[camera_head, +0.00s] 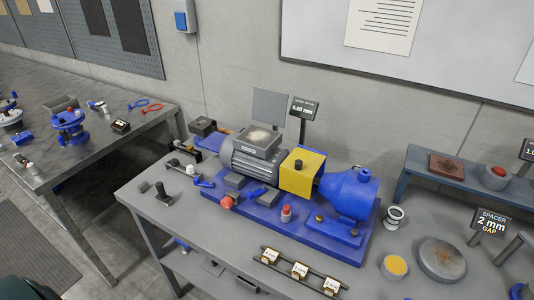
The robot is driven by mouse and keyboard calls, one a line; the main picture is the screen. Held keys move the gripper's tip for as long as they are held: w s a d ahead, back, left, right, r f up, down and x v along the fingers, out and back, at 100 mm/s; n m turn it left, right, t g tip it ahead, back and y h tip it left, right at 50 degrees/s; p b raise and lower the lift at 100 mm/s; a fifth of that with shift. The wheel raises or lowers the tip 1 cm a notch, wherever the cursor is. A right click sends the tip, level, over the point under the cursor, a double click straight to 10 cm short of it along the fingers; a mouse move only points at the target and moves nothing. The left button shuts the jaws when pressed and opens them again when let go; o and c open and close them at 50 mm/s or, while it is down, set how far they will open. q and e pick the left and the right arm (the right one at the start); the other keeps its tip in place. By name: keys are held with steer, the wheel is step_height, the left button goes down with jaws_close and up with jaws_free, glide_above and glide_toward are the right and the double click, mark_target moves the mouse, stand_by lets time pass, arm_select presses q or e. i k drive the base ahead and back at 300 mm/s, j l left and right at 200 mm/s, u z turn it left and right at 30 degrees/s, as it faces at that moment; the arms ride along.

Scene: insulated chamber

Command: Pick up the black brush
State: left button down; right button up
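A small black object (163,193) stands on the left part of the grey workbench (149,213). It may be the black brush, but it is too small for me to be sure. A smaller dark piece (144,187) lies just left of it. Neither of my grippers shows in the head view, so nothing is seen touching these objects.
A grey motor (252,163), yellow guard (302,173) and blue pump (347,194) sit on a blue base right of the black object. A labelled rack (299,271) is at the front edge. Another table (85,150) stands left, across a gap.

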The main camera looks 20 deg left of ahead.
mark_target(162, 197)
steer(key=l+u, duration=0.1)
steer(key=u, duration=1.7)
steer(key=k+j, duration=0.05)
